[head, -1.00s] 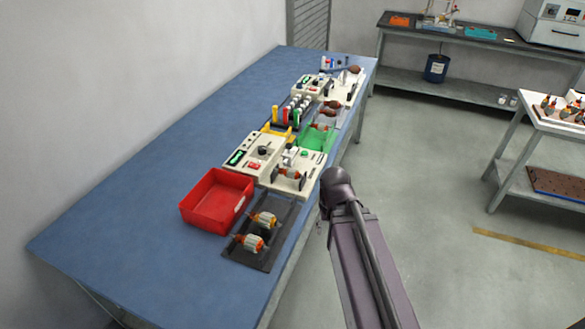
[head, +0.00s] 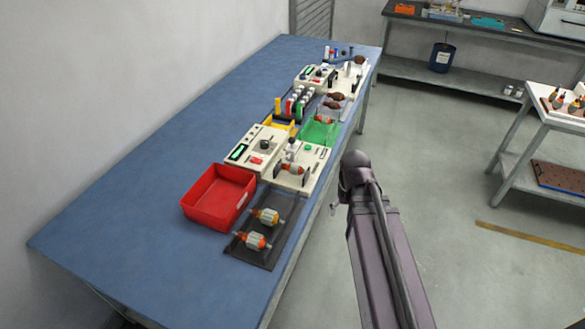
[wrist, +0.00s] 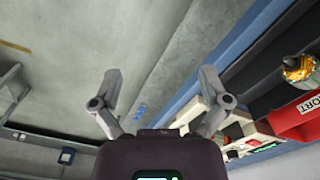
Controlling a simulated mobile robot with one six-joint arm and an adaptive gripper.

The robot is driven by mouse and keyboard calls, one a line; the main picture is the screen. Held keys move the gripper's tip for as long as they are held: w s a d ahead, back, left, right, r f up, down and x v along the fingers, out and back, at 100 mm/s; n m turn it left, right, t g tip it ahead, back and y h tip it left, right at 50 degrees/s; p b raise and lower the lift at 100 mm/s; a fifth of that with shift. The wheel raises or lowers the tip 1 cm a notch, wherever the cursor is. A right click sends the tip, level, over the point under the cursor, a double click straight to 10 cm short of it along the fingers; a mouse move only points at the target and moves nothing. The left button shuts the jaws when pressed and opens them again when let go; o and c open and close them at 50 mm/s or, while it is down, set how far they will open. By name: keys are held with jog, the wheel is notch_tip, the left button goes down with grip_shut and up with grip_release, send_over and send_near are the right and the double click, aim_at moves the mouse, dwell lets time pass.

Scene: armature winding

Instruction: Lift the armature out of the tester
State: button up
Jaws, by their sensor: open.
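The tester (head: 318,153) is a cream unit on the blue bench, with a green button and two dark uprights. The armature (head: 292,168) lies across it between the uprights, an orange and pale cylinder on a shaft. In the wrist view my gripper (wrist: 160,92) has its two fingers spread wide, with nothing between them. The wrist view shows mostly floor between the fingers, with the bench on the right.
A red bin (head: 217,198) and a dark mat (head: 247,254) with two armatures (head: 254,228) lie in front of the tester. A green tray (head: 318,132) and rack are behind it. The bench's right edge borders open floor. The blue surface at left is clear.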

jog(key=w+a+r+n+p, duration=0.2)
jog(key=w+a+r+n, duration=0.1)
jog(key=w, duration=0.3)
jog(key=w+a+r+n+p, duration=0.2)
jog(key=w+a+n+p, duration=0.1)
jog(key=w, duration=0.4)
notch_tip(320, 180, up, 4)
jog(key=r+n+p, duration=0.1)
jog(key=n+p, duration=0.3)
jog(key=n, duration=0.2)
send_over(293, 165)
jog(key=shift+s+d+f, duration=0.2)
jog(key=shift+s+f, duration=0.05)
jog(key=shift+f, duration=0.05)
jog(key=shift+f+b, duration=0.15)
jog(key=shift+b, duration=0.15)
notch_tip(293, 165, down, 8)
jog(key=b, duration=0.8)
jog(key=shift+f, duration=0.15)
jog(key=shift+f+b, duration=0.15)
jog(key=shift+b, duration=0.15)
jog(key=shift+w+a+f+b, duration=0.1)
jog(key=shift+w+f+b, duration=0.05)
jog(key=shift+f+b, duration=1.1)
jog(key=shift+w+a+f+b, duration=0.1)
jog(key=shift+f+b, duration=1.1)
